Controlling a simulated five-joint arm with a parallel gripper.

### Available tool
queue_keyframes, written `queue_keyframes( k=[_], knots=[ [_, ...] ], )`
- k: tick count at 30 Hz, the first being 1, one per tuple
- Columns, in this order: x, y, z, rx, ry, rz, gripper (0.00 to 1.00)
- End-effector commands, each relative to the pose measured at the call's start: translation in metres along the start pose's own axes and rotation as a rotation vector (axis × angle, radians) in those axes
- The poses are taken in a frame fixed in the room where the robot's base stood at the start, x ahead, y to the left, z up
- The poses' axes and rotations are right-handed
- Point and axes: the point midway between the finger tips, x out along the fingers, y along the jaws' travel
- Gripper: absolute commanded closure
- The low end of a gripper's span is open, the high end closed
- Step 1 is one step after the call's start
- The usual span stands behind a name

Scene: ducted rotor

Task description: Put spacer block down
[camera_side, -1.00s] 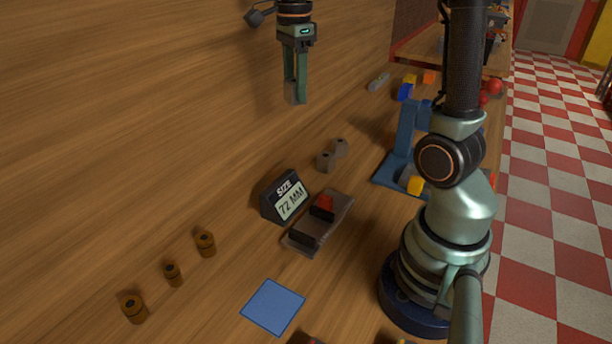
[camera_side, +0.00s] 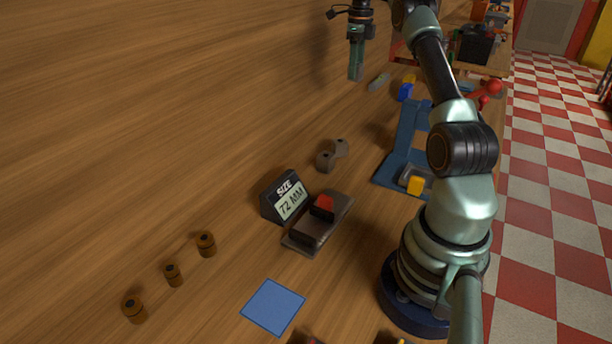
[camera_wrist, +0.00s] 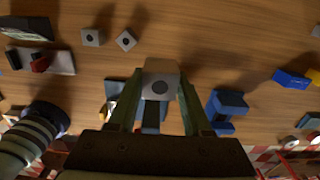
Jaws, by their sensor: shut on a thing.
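My gripper (camera_side: 356,75) hangs high above the back of the wooden table in the side view. In the wrist view its fingers (camera_wrist: 161,92) are shut on a grey spacer block (camera_wrist: 160,78) with a dark round hole facing the camera. The held block is hard to make out in the side view. Two similar grey blocks (camera_side: 325,161) (camera_side: 340,147) stand close together on the table, and they also show in the wrist view (camera_wrist: 91,37) (camera_wrist: 125,40).
A black sign (camera_side: 285,197) reads "SIZE 72 MM", beside a grey fixture (camera_side: 340,212) with a red part. A blue stand (camera_side: 408,135) is at right. A blue square mat (camera_side: 273,307) and brown knobs (camera_side: 205,244) lie in front. Blue and yellow pieces (camera_side: 405,92) lie further back.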

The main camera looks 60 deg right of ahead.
Motion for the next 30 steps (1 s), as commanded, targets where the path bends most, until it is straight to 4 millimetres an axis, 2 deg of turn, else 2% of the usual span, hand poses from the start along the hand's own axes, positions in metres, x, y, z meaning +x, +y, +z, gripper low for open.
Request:
queue_keyframes(
  k=[5,21,24,30],
  knots=[
    [0.016,-0.007,-0.005,0.027,0.002,0.002,1.00],
    [0.140,-0.006,-0.004,0.024,0.002,0.003,1.00],
    [0.153,-0.006,-0.004,0.024,0.001,0.002,1.00],
    [0.165,-0.007,-0.004,0.024,0.000,0.000,1.00]
  ],
)
